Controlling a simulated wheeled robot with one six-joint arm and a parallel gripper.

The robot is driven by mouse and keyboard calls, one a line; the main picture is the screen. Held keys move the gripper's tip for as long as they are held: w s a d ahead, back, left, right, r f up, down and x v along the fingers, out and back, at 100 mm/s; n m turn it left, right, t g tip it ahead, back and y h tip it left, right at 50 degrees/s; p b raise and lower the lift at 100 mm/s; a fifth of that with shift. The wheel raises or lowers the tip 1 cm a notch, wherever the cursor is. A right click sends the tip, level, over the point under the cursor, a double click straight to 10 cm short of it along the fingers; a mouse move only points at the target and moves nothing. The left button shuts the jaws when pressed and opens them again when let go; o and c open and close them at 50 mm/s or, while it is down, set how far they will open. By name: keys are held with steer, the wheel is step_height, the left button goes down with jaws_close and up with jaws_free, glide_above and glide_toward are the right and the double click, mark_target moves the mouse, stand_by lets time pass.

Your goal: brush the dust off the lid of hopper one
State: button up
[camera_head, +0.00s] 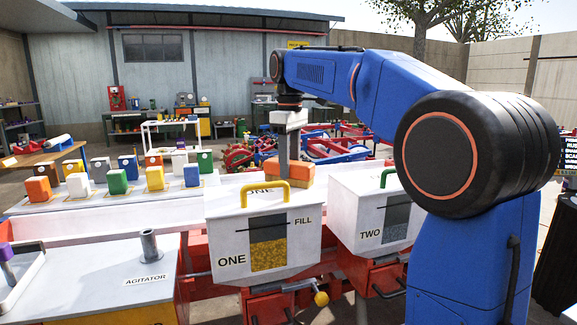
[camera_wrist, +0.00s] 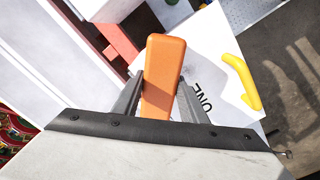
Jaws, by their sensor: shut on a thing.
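Hopper one (camera_head: 230,245) is a white box with a yellow lid handle (camera_head: 265,187), a FILL window and ONE on its front and lid. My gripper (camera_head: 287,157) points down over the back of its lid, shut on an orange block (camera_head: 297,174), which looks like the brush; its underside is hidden. In the wrist view the block (camera_wrist: 166,62) sits between the fingers, left of the lid's ONE lettering and the yellow handle (camera_wrist: 240,80). The white lid (camera_wrist: 205,50) has a greyish patch near the lettering; I cannot tell dust from shadow. Contact with the lid is unclear.
Hopper two (camera_head: 377,215), with a green handle (camera_head: 386,175), stands close on the right. The agitator housing (camera_head: 100,275) with its upright stub (camera_head: 149,245) is at front left. Several coloured blocks line the pale bench (camera_head: 75,217) behind. My arm covers the right side.

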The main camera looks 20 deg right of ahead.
mark_target(299, 165)
steer(key=shift+d, duration=0.6)
steer(key=shift+s+f, duration=0.15)
steer(key=shift+s, duration=3.65)
steer(key=shift+r, duration=0.2)
steer(key=shift+r, duration=2.95)
steer(key=shift+r, duration=1.5)
steer(key=shift+w, duration=0.1)
